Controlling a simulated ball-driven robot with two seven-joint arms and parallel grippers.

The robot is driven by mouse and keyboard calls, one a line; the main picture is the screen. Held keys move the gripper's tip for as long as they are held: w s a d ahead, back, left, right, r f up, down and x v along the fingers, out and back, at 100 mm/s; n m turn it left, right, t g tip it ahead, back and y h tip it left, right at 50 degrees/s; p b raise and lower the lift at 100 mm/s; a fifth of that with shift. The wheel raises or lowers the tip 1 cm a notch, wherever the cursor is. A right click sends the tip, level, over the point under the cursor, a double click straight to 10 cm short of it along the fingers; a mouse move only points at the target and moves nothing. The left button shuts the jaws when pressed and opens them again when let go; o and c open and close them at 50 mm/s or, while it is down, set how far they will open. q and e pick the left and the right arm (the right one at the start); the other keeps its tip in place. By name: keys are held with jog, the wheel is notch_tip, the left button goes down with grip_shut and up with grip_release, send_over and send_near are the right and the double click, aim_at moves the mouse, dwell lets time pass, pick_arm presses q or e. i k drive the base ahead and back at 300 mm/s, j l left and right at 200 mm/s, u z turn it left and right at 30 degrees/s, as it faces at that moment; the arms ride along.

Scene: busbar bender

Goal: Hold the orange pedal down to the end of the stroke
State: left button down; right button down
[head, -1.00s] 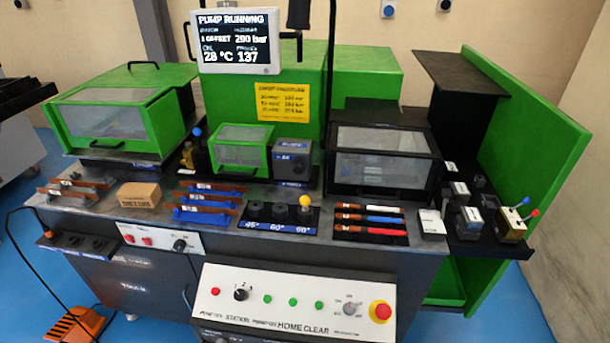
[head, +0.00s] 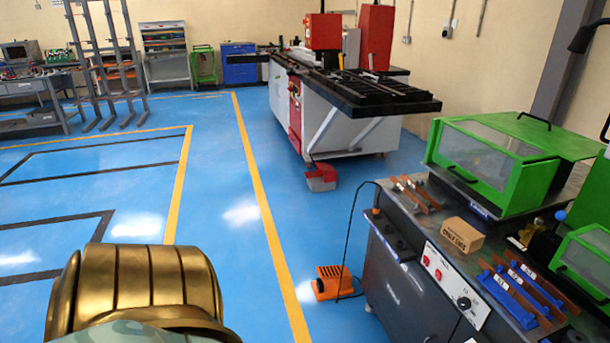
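The orange pedal (head: 333,282) lies on the blue floor in the head view, just left of the grey bench cabinet. A black cable rises from it to the left end of the bench. Nothing touches the pedal. A gold and camouflage part of my own arm fills the lower left of the view, well to the left of the pedal. Neither gripper's fingers show in the head view.
The busbar bench (head: 405,272) with green guards (head: 490,160), a cardboard box (head: 462,235) and red buttons stands at the right. A red and white machine (head: 340,110) stands behind. A red pedal (head: 320,177) lies before it. The blue floor around the orange pedal is clear.

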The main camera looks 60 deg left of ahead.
aim_at(333, 272)
jog(key=u, duration=1.7)
jog(key=z, duration=0.2)
jog(key=i+j+z, duration=0.2)
jog(key=i+z, duration=0.25)
jog(key=i+j+z, duration=0.2)
jog(key=z, duration=0.25)
jog(key=i+j, duration=0.25)
jog(key=i+j+z, duration=0.1)
jog(key=j, duration=0.35)
jog(key=i+j, duration=0.35)
jog(key=i+j+z, duration=0.1)
jog(key=j, duration=0.3)
jog(key=i+j, duration=0.3)
jog(key=i+j+z, duration=0.1)
jog(key=j, duration=0.35)
jog(key=i, duration=0.1)
